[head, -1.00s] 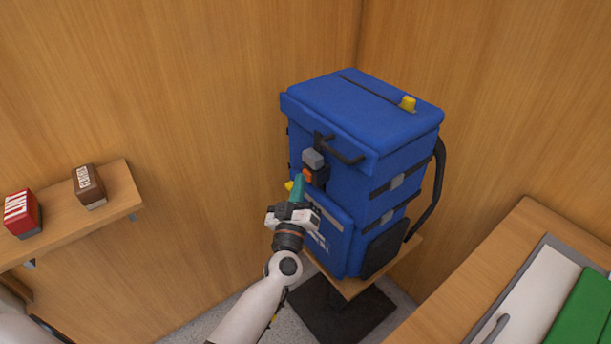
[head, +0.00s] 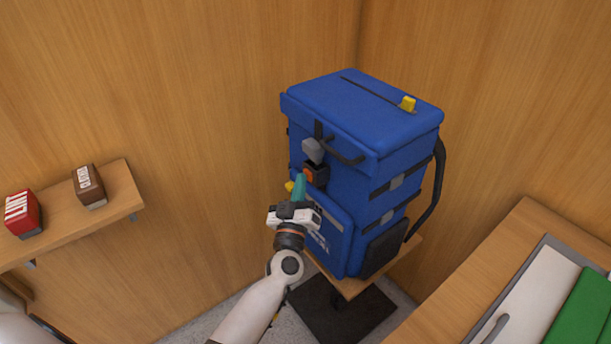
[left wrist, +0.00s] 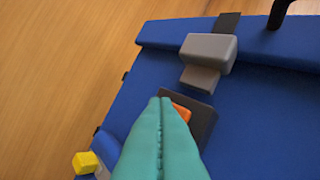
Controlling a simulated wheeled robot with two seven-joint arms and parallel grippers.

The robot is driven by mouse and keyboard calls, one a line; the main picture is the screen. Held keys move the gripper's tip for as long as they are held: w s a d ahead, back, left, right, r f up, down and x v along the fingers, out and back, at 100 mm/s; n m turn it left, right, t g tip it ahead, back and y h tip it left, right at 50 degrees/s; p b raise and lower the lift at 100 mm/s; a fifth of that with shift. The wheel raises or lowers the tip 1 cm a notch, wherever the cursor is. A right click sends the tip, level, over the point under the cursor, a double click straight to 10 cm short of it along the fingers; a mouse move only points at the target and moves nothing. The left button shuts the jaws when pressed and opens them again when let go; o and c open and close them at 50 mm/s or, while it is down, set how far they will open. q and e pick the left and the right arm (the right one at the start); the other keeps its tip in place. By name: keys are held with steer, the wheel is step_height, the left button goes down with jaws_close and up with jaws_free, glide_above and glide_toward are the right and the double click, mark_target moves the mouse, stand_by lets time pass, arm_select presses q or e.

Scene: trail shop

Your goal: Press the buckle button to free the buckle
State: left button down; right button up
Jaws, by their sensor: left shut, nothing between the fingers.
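A blue backpack (head: 335,110) stands upright on a small wooden stand. On its front, the grey buckle (head: 313,150) hangs on a black strap above a dark housing with an orange button (head: 308,174). The grey buckle (left wrist: 208,50) also shows in the left wrist view, its narrower tongue just above the dark housing (left wrist: 201,118). The tongue looks out of the housing. My left gripper (head: 301,177) is shut and empty, its teal fingertips at the orange button (left wrist: 181,111), partly hiding it. I cannot tell whether they touch it. My right gripper is not in view.
A wall shelf (head: 115,195) with boxes is at left, a wooden counter (head: 480,250) at right. Wooden walls stand close behind the pack.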

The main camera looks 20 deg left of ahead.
arm_select(q)
steer(key=shift+s+a, duration=0.4)
steer(key=shift+s, duration=0.3)
steer(key=shift+s+a+p, duration=0.3)
steer(key=shift+s+a, duration=0.15)
steer(key=shift+s, duration=0.25)
steer(key=shift+s+a+p, duration=0.35)
steer(key=shift+s+a, duration=0.05)
steer(key=shift+s, duration=0.35)
steer(key=shift+s+a+p, duration=0.3)
steer(key=shift+s+a, duration=0.15)
steer(key=shift+s, duration=0.25)
